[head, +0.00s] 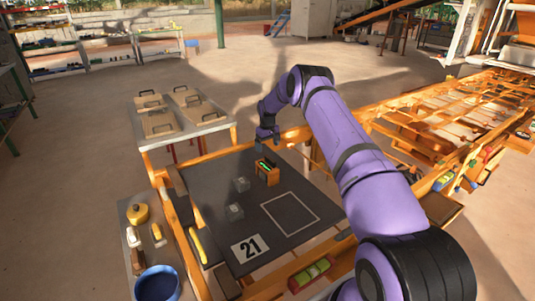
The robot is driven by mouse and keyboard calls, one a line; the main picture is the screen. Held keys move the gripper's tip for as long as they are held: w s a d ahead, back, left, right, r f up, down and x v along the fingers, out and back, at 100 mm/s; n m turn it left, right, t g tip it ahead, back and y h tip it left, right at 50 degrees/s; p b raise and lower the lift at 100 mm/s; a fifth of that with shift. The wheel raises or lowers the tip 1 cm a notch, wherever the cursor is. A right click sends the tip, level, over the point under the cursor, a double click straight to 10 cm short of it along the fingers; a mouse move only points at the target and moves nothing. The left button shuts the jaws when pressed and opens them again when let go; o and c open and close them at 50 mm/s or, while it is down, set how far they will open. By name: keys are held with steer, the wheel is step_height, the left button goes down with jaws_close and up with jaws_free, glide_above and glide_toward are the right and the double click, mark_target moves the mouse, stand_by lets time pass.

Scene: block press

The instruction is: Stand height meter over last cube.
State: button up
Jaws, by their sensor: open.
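The height meter (268,172), a small orange stand with a dark and green top, stands upright on the dark board (210,185). Two grey cubes sit on the board to its left and front: one cube (241,184) close to the meter, the other cube (235,212) nearer me. Both cubes show uncovered, apart from the meter. Whether anything is under the meter is hidden. My gripper (267,138) is open, just beyond and above the meter near the board's far edge. It looks empty; its fingertips are small in this view.
A white square outline (290,213) and a "21" card (250,248) lie on the board. A spirit level (310,273) lies at the front. A table with handled boards (158,124) stands behind left.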

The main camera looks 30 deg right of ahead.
steer(key=s+a+r+t, duration=0.1)
steer(key=s+a+r, duration=0.3)
steer(key=r, duration=0.7)
steer(key=s+a+r, duration=0.4)
steer(key=r, duration=0.8)
steer(key=s+a+r+t, duration=0.1)
steer(key=s+a+r, duration=0.3)
steer(key=r, duration=0.7)
steer(key=s+a+r+t, duration=0.1)
steer(key=s+a+r, duration=0.3)
steer(key=s, duration=0.5)
steer(key=s+a+r, duration=0.1)
steer(key=s+r, duration=0.4)
steer(key=s, duration=0.3)
steer(key=s+a+r+t, duration=0.1)
steer(key=s+a+r, duration=0.3)
steer(key=s, duration=0.5)
steer(key=s+f, duration=0.2)
steer(key=s, duration=0.8)
steer(key=s+a+f+t, duration=0.1)
steer(key=s+f, duration=0.1)
steer(key=s, duration=0.8)
steer(key=shift+s+m, duration=0.15)
steer(key=shift+m, duration=0.25)
